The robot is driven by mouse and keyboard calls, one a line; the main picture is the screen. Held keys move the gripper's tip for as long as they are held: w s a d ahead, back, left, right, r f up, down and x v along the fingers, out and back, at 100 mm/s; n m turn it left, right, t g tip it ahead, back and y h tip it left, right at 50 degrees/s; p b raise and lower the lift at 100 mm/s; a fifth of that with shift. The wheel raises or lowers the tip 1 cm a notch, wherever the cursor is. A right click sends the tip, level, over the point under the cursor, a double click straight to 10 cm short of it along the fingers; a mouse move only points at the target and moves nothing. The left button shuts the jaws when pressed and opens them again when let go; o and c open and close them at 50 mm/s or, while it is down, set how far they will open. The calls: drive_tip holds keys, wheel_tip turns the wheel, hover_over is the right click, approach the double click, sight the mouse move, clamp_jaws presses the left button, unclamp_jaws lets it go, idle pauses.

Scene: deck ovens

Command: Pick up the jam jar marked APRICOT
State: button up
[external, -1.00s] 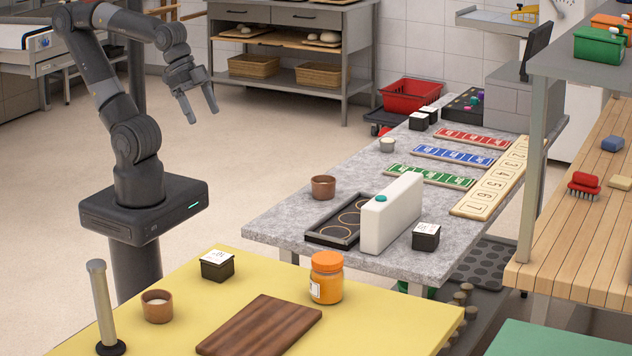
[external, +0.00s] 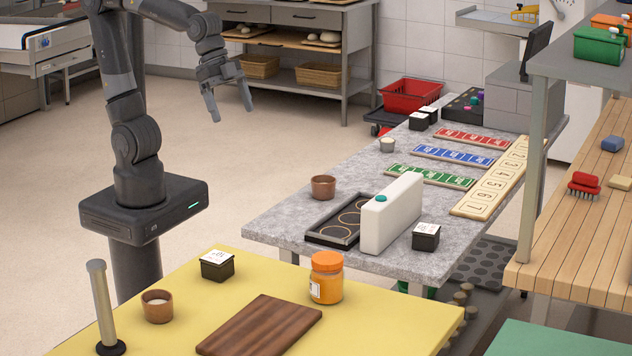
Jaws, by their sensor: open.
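A jar with an orange lid and orange contents (external: 327,279) stands upright on the yellow table (external: 400,318). A white label shows on its left side, but its writing is too small to read. My gripper (external: 231,115) is open and empty, fingers pointing down. It is in the air, well above and behind the jar in the picture, and touches nothing.
On the yellow table are a wooden board (external: 262,326), a brown cup (external: 157,306), a black box with a white top (external: 217,265) and an upright rod (external: 102,305). The grey table (external: 290,220) behind holds a white container (external: 391,214) and a black tray (external: 335,232).

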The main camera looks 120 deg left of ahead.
drive_tip(key=w+d+m, duration=0.1)
drive_tip(key=w+d, duration=0.2)
drive_tip(key=w, duration=0.6)
drive_tip(key=m+g+h, duration=0.2)
drive_tip(key=m, duration=0.2)
approach(328, 274)
drive_tip(key=shift+s+a+f, duration=0.9)
drive_tip(key=shift+s+a, duration=0.05)
drive_tip(key=shift+a, duration=0.15)
drive_tip(key=shift+t, duration=0.3)
drive_tip(key=x, duration=1)
drive_tip(key=shift+s+a+f, duration=0.1)
drive_tip(key=shift+a, duration=0.15)
drive_tip(key=shift+c, duration=0.4)
drive_tip(key=c, duration=1.2)
drive_tip(key=shift+c, duration=0.5)
